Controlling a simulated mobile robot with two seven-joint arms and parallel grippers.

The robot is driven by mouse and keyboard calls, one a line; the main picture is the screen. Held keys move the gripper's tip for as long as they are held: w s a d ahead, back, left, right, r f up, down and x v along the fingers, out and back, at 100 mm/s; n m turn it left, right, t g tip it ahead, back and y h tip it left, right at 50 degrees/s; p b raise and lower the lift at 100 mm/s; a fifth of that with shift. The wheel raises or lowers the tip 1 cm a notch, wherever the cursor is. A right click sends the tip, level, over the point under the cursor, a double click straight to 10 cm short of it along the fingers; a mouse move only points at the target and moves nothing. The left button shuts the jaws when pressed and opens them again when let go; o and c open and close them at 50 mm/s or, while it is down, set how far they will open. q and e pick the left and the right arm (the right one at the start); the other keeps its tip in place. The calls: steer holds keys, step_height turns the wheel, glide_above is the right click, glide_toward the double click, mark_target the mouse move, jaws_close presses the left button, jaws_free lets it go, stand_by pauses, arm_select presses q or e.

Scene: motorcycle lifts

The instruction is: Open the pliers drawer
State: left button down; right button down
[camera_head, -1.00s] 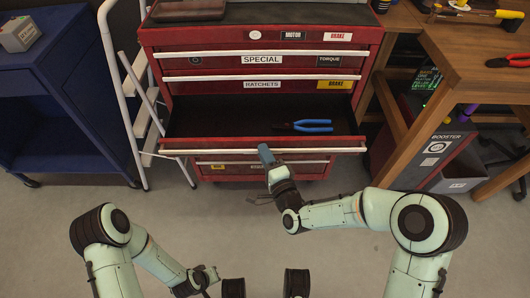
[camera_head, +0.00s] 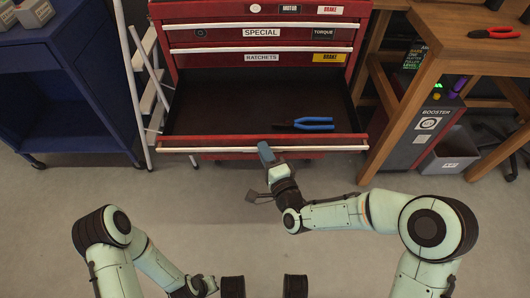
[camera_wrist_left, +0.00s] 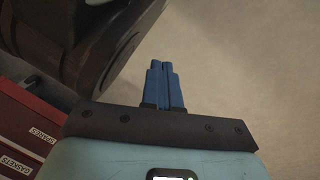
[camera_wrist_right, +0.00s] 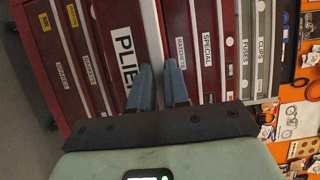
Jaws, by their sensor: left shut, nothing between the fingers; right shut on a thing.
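The pliers drawer (camera_head: 222,108) stands pulled well out of the red tool cabinet (camera_head: 262,38) in the head view. Blue-handled pliers (camera_head: 304,124) lie in its right half; the rest of its floor is bare. My right gripper (camera_head: 266,153) is at the middle of the drawer front. In the right wrist view, its blue fingers (camera_wrist_right: 159,70) are shut on the drawer's pale handle strip (camera_wrist_right: 152,32), beside the large, partly hidden pliers label (camera_wrist_right: 125,56). My left gripper (camera_head: 208,284) is low in the head view, away from the cabinet; its fingers (camera_wrist_left: 164,70) are together and empty.
A blue cart (camera_head: 62,105) and a white stepladder (camera_head: 150,85) stand left of the cabinet. A wooden workbench (camera_head: 465,50) with red-handled pliers (camera_head: 494,33) and a grey bin (camera_head: 450,152) are on the right. Open grey floor (camera_head: 70,205) lies in front.

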steer(key=c, duration=1.1)
jaws_free()
arm_select(q)
steer(key=d+r+p, duration=0.3)
steer(key=r+p, duration=0.3)
steer(key=r, duration=0.2)
steer(key=shift+s+d+r+m+h, duration=0.25)
steer(key=shift+d+r+m+h, duration=0.05)
steer(key=shift+d+r+h, duration=0.1)
arm_select(e)
steer(key=v, duration=1.3)
steer(key=shift+s, duration=0.15)
